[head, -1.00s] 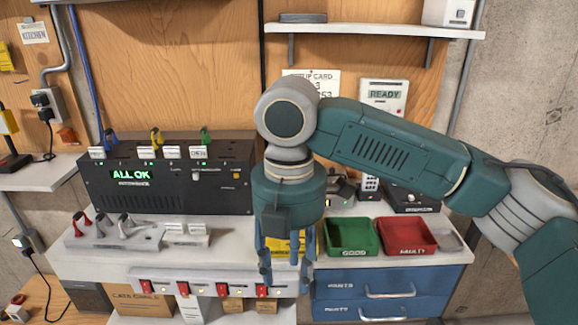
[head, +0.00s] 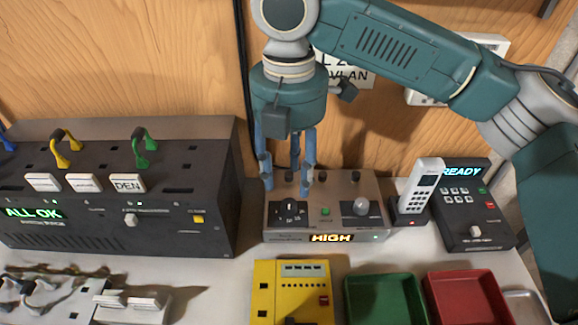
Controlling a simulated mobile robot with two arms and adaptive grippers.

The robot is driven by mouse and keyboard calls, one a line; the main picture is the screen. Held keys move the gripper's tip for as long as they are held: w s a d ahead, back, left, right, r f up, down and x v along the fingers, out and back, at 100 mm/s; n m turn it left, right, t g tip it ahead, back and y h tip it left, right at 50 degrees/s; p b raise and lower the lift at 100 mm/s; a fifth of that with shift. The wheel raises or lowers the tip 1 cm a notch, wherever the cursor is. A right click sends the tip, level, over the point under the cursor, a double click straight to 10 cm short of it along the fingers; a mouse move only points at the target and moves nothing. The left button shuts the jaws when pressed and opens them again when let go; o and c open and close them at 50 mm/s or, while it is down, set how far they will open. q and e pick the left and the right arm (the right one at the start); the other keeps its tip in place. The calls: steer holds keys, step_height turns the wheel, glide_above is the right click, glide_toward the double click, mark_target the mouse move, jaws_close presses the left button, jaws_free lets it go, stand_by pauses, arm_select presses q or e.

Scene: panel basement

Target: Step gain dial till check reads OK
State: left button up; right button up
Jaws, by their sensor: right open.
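A grey metal box (head: 325,226) stands on the bench in the middle of the head view. Its lit display (head: 331,238) reads HIGH. On it are a black stepped dial (head: 290,212) with white marks at the left and a second knob (head: 361,206) at the right, with a green button between them. I cannot read which knob is labelled gain. My right gripper (head: 285,184) points down with its fingers apart and empty, just above or behind the black dial. Whether a finger touches the box is unclear. My left gripper is not in view.
A dark unit (head: 120,195) reading ALL OK stands at the left. A cordless phone (head: 420,190) and a dark READY box (head: 474,205) stand at the right. In front are a yellow meter (head: 292,290), a green tray (head: 385,278) and a red tray (head: 468,277).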

mark_target(289, 203)
steer(key=shift+w+f, duration=0.1)
steer(key=shift+w, duration=0.15)
steer(key=shift+f, duration=0.35)
steer(key=f, duration=0.5)
steer(key=shift+s+f+p, duration=0.2)
steer(key=shift+f+p, duration=0.15)
steer(key=shift+f, duration=0.35)
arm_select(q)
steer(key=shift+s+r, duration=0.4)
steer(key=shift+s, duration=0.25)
arm_select(e)
jaws_close()
